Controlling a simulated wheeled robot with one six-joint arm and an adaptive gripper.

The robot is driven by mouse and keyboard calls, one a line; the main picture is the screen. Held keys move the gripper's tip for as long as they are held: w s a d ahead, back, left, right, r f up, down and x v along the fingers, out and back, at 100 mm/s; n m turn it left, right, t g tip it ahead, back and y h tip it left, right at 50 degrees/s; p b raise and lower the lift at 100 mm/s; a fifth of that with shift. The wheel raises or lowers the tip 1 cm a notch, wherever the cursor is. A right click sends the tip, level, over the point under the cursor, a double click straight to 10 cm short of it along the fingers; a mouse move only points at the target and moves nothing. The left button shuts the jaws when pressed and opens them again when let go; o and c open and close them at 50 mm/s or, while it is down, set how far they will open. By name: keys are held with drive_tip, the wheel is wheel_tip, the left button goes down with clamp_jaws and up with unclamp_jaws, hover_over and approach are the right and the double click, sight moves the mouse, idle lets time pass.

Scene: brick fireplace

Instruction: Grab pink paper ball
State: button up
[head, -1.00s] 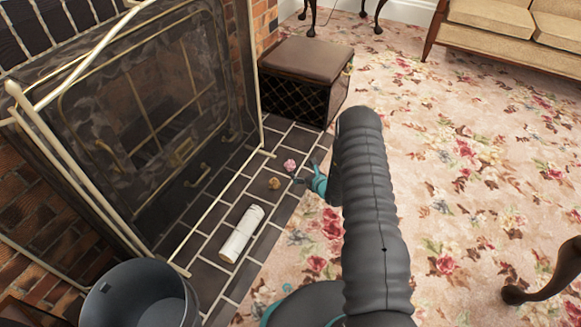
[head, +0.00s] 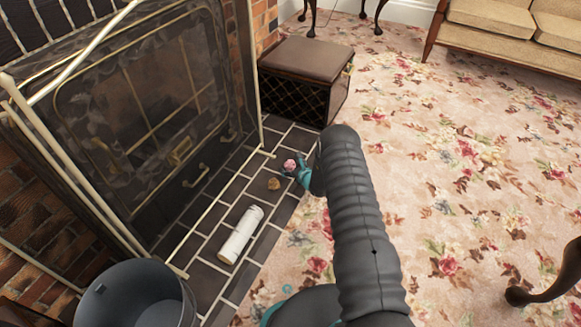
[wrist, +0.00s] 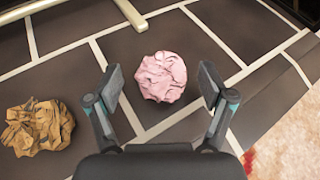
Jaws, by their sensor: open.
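The pink paper ball (head: 290,165) lies on the dark tiled hearth, near the carpet edge. In the wrist view the crumpled pink ball (wrist: 161,77) sits between and slightly beyond my two fingertips, with a gap on each side. My gripper (wrist: 162,92) is open and empty. In the head view my gripper (head: 297,172) is low over the hearth right beside the pink ball, partly hidden by my arm.
A brown paper ball (head: 274,184) lies to the left of the pink one, also in the wrist view (wrist: 37,126). A white cylinder (head: 241,234) lies nearer. A dark bin (head: 138,296), fireplace screen (head: 150,110) and padded box (head: 305,75) stand around the hearth.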

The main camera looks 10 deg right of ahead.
drive_tip(key=c, duration=0.9)
drive_tip(key=shift+o, duration=0.2)
